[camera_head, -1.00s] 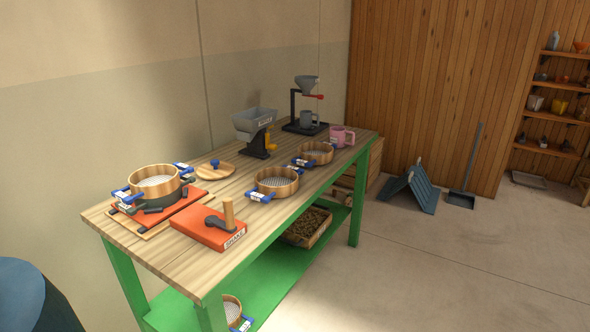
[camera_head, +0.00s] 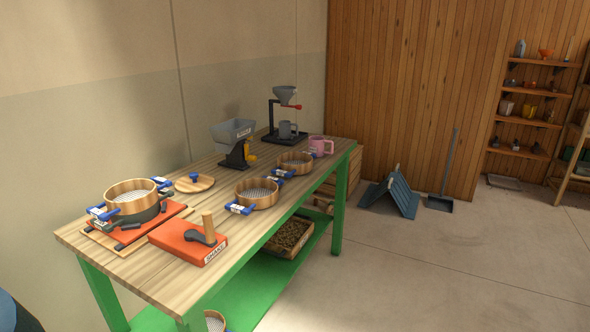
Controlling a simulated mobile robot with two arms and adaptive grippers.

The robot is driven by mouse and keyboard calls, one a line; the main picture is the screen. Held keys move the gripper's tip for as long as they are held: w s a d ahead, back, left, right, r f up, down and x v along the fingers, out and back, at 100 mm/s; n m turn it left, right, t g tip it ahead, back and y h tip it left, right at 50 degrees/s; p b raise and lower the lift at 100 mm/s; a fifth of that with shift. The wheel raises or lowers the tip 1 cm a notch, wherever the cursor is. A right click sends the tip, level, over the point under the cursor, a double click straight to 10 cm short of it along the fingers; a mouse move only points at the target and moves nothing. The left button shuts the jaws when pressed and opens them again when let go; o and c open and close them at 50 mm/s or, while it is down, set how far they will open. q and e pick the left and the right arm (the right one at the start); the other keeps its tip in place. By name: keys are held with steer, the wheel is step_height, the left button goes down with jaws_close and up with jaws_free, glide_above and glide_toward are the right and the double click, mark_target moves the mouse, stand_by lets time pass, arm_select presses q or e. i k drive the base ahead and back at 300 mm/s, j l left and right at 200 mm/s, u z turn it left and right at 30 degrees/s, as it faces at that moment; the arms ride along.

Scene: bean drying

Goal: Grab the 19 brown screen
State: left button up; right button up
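Several round wooden screens with mesh and blue labelled handles are in view; the number on each label is too small to read. One screen (camera_head: 131,196) sits on a dark ring over a red base at the table's near left. A second screen (camera_head: 257,194) lies at the middle of the tabletop by the front edge. A third screen (camera_head: 296,162) lies behind it, further right. Part of another screen (camera_head: 214,322) shows on the green lower shelf at the bottom edge, mostly cut off. Neither of my grippers is in view.
The wooden table (camera_head: 170,278) with green legs also holds a red box with a wooden handle (camera_head: 188,241), a grey hopper (camera_head: 233,133), a pink mug (camera_head: 320,146) and a grinder stand (camera_head: 285,137). Open floor (camera_head: 430,270) lies to the right.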

mark_target(290, 163)
steer(key=i+l+u, duration=0.35)
steer(key=i+l, duration=0.75)
